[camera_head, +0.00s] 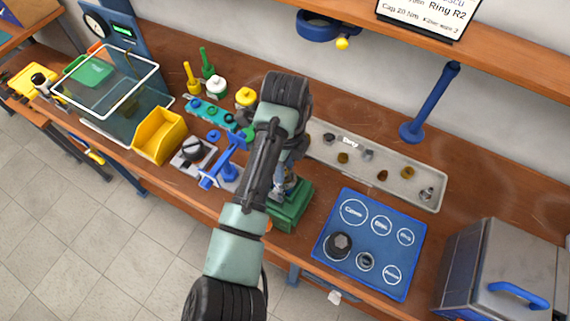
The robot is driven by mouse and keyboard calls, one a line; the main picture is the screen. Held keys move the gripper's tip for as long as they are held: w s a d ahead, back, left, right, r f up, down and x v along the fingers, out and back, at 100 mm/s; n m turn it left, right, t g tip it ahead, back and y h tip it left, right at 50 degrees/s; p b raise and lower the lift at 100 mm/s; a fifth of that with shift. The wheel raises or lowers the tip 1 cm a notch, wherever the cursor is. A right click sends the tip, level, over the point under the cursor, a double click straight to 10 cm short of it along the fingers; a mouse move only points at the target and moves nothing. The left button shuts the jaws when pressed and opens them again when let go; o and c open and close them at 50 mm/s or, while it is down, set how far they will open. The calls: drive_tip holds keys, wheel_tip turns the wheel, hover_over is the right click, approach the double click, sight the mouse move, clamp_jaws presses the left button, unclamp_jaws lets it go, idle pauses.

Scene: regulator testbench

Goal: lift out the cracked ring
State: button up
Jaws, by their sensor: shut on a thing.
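My gripper (283,187) is largely hidden behind my own arm. Its end is low over the green block (291,210) at the bench's front edge. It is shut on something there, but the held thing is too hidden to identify. I cannot make out a cracked ring in this view. The blue mat (338,211) to the right has several white labelled circles. A black knobbed part (339,244) sits on its lower left, and a small dark round part (365,261) lies beside it.
A grey tray (432,207) behind holds several small parts. A blue post (432,100) stands behind it. A metal box (490,260) with a blue handle is far right. A yellow bin (160,135), blue clamp (222,165) and clear tank (120,110) crowd the left.

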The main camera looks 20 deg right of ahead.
drive_tip(key=shift+r+p, duration=1.75)
drive_tip(key=shift+r, duration=0.35)
